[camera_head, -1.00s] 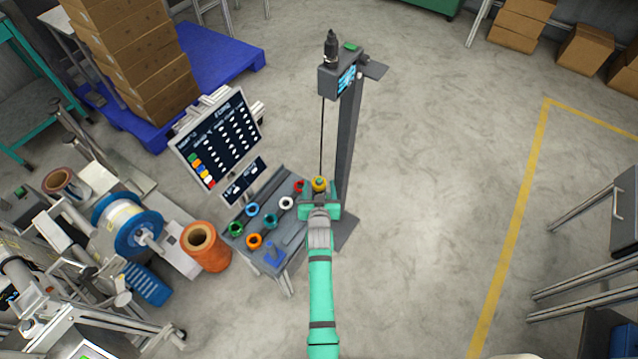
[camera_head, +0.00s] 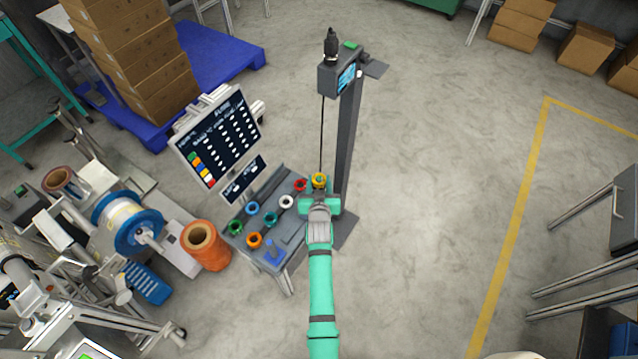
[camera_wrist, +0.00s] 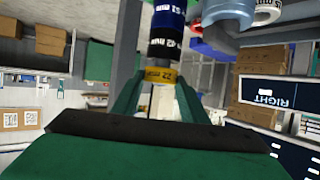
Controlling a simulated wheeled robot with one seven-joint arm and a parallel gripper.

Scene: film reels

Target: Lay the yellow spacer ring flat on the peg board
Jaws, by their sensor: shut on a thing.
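The yellow spacer ring (camera_head: 319,180) shows at the foot of the dark post, just beyond my gripper (camera_head: 319,193). In the wrist view, the yellow ring (camera_wrist: 160,75) sits between the fingers of my gripper (camera_wrist: 157,82), which is shut on it. A black ring (camera_wrist: 167,48) and a blue ring (camera_wrist: 168,15) line up with it beyond the fingertips, with a pale cylinder on its near side. The grey peg board (camera_head: 270,203) lies to the left of my gripper and carries several coloured rings. Its pegs are too small to make out.
A dark post with a small screen (camera_head: 347,78) stands right behind my gripper, with a thin rod beside it. A display board (camera_head: 215,140) rises behind the peg board. An orange spool (camera_head: 205,245) stands left of it.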

